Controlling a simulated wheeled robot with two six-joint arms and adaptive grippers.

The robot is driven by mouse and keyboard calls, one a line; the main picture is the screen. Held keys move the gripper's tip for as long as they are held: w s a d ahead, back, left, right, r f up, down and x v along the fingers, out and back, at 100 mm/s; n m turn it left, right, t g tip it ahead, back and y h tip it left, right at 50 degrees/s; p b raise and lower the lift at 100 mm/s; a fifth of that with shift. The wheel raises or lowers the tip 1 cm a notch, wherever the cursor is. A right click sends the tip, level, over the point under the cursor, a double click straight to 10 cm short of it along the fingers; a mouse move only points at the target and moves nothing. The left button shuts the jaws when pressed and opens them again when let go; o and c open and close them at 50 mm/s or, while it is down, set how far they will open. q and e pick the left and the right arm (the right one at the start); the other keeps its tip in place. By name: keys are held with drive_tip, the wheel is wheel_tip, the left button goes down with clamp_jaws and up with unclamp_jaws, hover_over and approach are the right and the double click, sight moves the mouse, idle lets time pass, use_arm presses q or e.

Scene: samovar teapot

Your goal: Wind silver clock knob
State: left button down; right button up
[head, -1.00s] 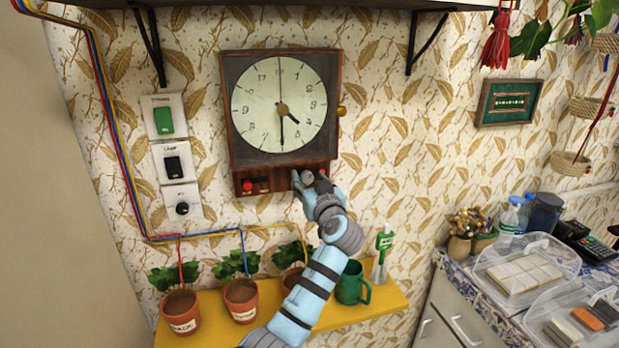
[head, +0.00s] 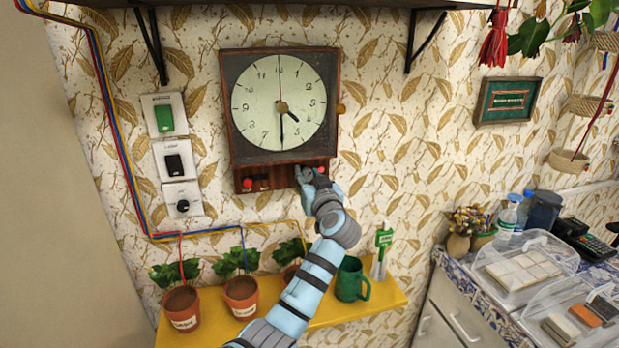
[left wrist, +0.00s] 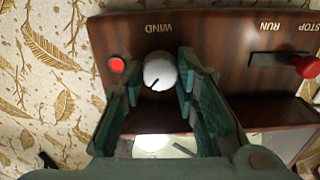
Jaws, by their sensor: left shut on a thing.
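The clock (head: 280,95) hangs on the wall, with a dark wooden control panel (head: 284,179) along its bottom. In the left wrist view the silver knob (left wrist: 160,71) sits beside the upside-down label WIND and carries a short dark line, slanted. My left gripper (head: 307,175) is at the right part of the panel. Its green fingers are on both sides of the knob and shut on it; the gripper hides the knob in the head view. My right gripper is not in view.
A red button (left wrist: 116,65) is close beside one finger. A red slider lever (left wrist: 305,66) is at the STOP end of its slot. Potted plants (head: 241,297) and a green mug (head: 351,281) stand on the yellow shelf (head: 388,298) below. Wall switches (head: 174,160) are left of the clock.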

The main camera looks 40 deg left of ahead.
use_arm(q)
drive_tip(key=m+p, duration=0.1)
drive_tip(key=m, duration=0.3)
drive_tip(key=shift+r, duration=0.15)
drive_tip(key=shift+m+p, duration=0.55)
drive_tip(key=shift+m, duration=0.65)
drive_tip(key=c, duration=1.3)
unclamp_jaws()
drive_tip(key=shift+a, duration=0.1)
drive_tip(key=v, duration=1.2)
drive_tip(key=shift+w+f, duration=0.1)
drive_tip(key=shift+f, duration=0.1)
